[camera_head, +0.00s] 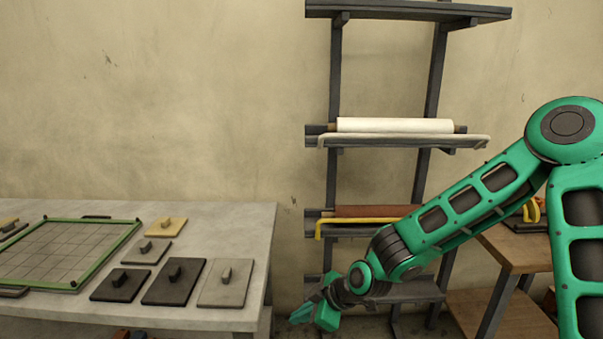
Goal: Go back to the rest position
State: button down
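My green arm comes in from the right edge and reaches down to the left. My gripper (312,316) hangs low in front of the dark rack, just right of the grey table's right end. Its fingers are small and seen at an angle, so I cannot tell whether they are open or shut. I see no roll or other object in it. A white roll (394,125) lies on the middle shelf of the rack, and a brown roll (376,211) lies on the shelf below. My forearm covers part of the lower shelves.
The grey table (240,230) on the left bears a green-framed grid board (70,250) and several flat plates with handles, including a yellow one (166,226). A yellow bar (350,220) runs along the brown roll's shelf. A wooden bench (520,250) stands behind my arm at right.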

jog(key=s+d+r+m+g+h, duration=0.1)
jog(key=s+d+r+m+h, duration=0.15)
jog(key=d, duration=0.75)
jog(key=s+d+r+m+h, duration=0.1)
jog(key=s+d+m+h, duration=0.2)
jog(key=d, duration=0.7)
jog(key=s+d+r+m+g+h, duration=0.1)
jog(key=s+d+r+m+h, duration=0.2)
jog(key=d, duration=0.8)
jog(key=s+d+r+m, duration=0.3)
jog(key=s+m, duration=0.1)
jog(key=s, duration=0.2)
jog(key=s+d+r+m+g+y, duration=0.1)
jog(key=s+d+r+m, duration=0.2)
jog(key=s, duration=0.4)
jog(key=s+d+r+m, duration=0.4)
jog(key=s+r+m, duration=0.1)
jog(key=s+m, duration=0.1)
jog(key=shift+s+g+y, duration=0.35)
jog(key=shift+s+g, duration=0.05)
jog(key=shift+s, duration=0.3)
jog(key=shift+m, duration=0.25)
